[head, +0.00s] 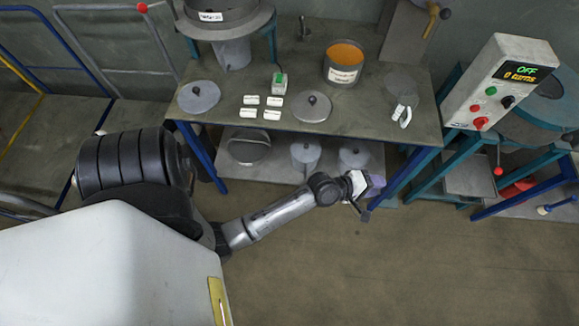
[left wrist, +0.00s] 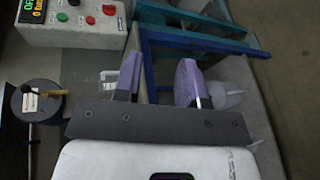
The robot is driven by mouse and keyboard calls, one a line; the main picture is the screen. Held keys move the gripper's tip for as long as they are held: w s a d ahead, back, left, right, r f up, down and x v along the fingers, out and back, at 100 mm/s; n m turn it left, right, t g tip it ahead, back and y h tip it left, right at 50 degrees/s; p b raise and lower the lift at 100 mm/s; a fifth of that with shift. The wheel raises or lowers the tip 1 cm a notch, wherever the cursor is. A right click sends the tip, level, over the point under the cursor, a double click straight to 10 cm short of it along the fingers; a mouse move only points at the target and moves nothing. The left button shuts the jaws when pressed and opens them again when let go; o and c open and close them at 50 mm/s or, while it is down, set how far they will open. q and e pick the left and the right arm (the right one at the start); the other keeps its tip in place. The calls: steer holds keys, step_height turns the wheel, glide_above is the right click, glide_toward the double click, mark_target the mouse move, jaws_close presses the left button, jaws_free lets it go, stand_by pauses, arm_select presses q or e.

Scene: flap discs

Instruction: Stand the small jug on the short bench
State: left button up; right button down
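A small see-through jug (head: 402,108) with a white handle stands on the right part of the bench top (head: 225,115) with blue legs. What looks like its pale handle shows left of my fingers in the left wrist view (left wrist: 108,76). My left gripper (head: 368,190) is low in front of the bench's right end, beside the blue leg and below the jug. In the left wrist view its two purple fingers (left wrist: 160,82) are spread, with a blue leg behind the gap and nothing held. I cannot tell which bench is the short one. My right gripper is not in view.
The bench top also carries an orange-filled pot (head: 344,62), grey lids (head: 311,106) and several white blocks. Pots (head: 305,155) sit on the low shelf. A control box (head: 500,82) and teal frames stand at the right. The front floor is clear.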

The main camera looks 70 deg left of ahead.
arm_select(q)
steer(key=s+d+m+g+y, duration=0.1)
steer(key=s+d+m+g, duration=0.2)
steer(key=s+m+g, duration=0.7)
steer(key=s+m, duration=1)
steer(key=s, duration=0.6)
steer(key=shift+s+f+g+y, duration=0.2)
steer(key=shift+s+g+y, duration=0.1)
steer(key=shift+g, duration=0.1)
